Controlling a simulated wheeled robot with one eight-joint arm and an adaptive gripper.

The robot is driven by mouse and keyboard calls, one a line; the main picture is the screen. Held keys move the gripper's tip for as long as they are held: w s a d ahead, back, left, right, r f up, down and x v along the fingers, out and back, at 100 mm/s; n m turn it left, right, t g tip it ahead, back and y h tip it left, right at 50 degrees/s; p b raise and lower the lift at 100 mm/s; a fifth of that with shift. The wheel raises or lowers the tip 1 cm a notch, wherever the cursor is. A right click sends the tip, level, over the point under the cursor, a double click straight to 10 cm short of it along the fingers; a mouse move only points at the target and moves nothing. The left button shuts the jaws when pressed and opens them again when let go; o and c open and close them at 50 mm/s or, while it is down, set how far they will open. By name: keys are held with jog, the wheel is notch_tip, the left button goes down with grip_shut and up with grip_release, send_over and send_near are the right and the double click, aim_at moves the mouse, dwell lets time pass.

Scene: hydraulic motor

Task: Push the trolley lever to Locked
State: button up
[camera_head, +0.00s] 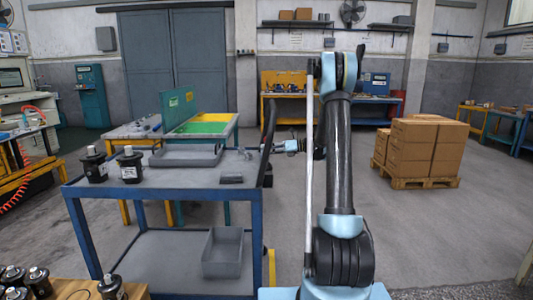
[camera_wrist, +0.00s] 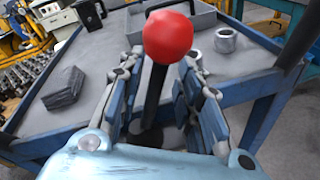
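The trolley lever is a black rod (camera_wrist: 154,95) with a red ball knob (camera_wrist: 168,37), seen in the wrist view. My gripper (camera_wrist: 161,65) is open, with one finger on each side of the rod. The knob stands out beyond the fingertips, and gaps show between the rod and both fingers. The lever's lower end is hidden by my gripper. The blue trolley with a grey top (camera_head: 215,178) stands left of my arm in the head view. There my gripper is near its right side, partly hidden behind the black push handle. I cannot read any lock marking.
On the trolley top are a grey tray (camera_head: 187,155), black motors (camera_head: 130,165), a dark ribbed block (camera_wrist: 65,89) and a metal ring (camera_wrist: 226,40). A grey bin (camera_head: 222,252) sits on its lower shelf. Boxes on a pallet (camera_head: 425,150) stand right, with clear floor between.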

jog(key=v, duration=1.2)
jog(key=shift+a, duration=0.1)
